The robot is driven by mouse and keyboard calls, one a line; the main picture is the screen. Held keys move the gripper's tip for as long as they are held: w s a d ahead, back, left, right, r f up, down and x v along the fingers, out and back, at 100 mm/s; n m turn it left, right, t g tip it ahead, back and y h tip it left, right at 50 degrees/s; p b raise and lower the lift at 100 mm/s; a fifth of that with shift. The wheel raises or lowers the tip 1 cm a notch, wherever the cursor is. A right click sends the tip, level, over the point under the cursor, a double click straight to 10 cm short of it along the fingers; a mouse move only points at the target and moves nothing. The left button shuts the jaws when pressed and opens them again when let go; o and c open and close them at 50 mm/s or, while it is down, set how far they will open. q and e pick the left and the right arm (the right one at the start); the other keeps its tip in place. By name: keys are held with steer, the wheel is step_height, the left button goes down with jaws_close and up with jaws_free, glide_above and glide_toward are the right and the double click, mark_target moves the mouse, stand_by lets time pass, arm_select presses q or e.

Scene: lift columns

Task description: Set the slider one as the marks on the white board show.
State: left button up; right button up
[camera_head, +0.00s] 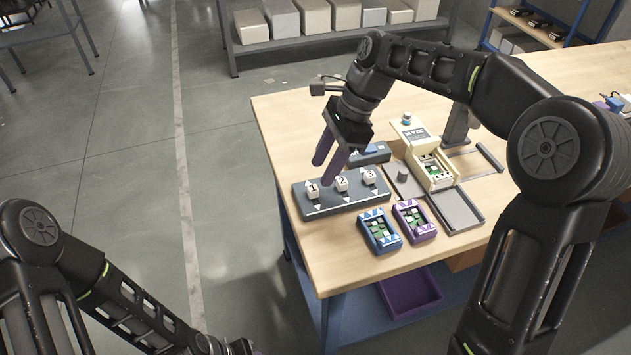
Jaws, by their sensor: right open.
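A dark grey slider panel (345,203) lies at the left of the wooden table. It carries three white numbered knobs: slider one (313,190), slider two (341,184) and slider three (370,177). White triangle marks show at the ends of their tracks. Slider one sits near the middle of its track, as far as I can tell. My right gripper (322,171) is open, its purple fingers pointing down above the panel, over and just behind slider one, apparently apart from it. I cannot make out a white board with marks. My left gripper (248,349) is mostly cut off at the bottom edge.
A blue case (366,229) and a purple case (403,225) with green boards stand right of the panel. A cream device (443,179) and a grey tray (459,222) lie beyond. A purple bin (425,292) is below the table. The table's near-left corner is clear.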

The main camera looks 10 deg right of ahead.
mark_target(313, 187)
steer(key=x, duration=0.5)
steer(key=shift+a+f, duration=0.1)
steer(key=shift+f, duration=0.1)
jaws_close()
stand_by(1.2)
